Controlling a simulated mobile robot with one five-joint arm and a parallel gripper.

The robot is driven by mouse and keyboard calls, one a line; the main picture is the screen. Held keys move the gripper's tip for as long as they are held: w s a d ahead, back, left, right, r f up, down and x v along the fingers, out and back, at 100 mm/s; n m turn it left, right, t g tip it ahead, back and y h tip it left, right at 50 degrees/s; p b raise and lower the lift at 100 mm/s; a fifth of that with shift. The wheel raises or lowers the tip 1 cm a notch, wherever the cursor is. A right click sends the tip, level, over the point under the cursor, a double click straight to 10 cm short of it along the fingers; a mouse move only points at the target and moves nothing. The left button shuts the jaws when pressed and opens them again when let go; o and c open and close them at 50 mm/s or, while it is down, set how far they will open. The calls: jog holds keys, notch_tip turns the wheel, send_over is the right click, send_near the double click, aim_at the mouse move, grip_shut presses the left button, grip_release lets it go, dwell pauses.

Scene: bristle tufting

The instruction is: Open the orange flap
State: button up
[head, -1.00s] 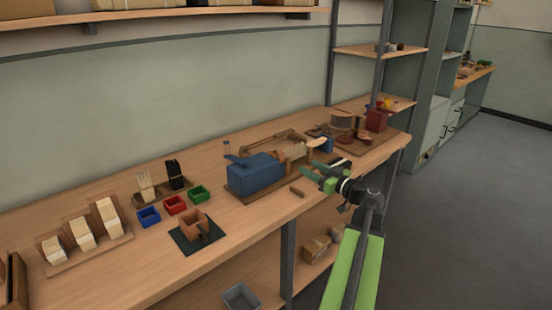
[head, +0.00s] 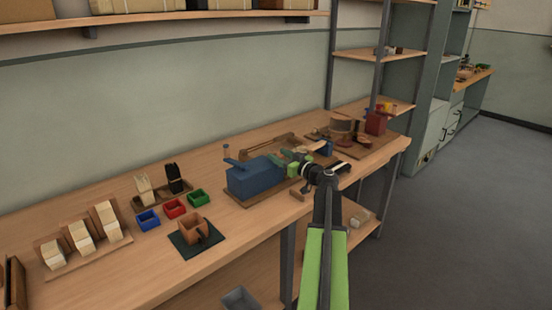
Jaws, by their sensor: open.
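I cannot single out an orange flap for sure. An orange-brown open box (head: 193,227) with a tilted plate at its front right stands on a dark green mat (head: 183,248), left of the blue machine. The blue machine (head: 254,178) sits on a wooden base, with a lever on its left. Its right end, where pale wooden parts showed before, is now largely hidden by my gripper (head: 289,158). My gripper is open and appears empty at that end; I cannot tell whether it touches anything. The orange-brown box is well to its left.
Small blue (head: 148,218), red (head: 174,208) and green (head: 199,197) trays stand left of the machine. A red container (head: 376,122) and other parts stand on a board at the bench's right end. The bench's front strip is mostly clear.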

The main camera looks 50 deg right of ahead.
grip_shut()
dwell(1.3)
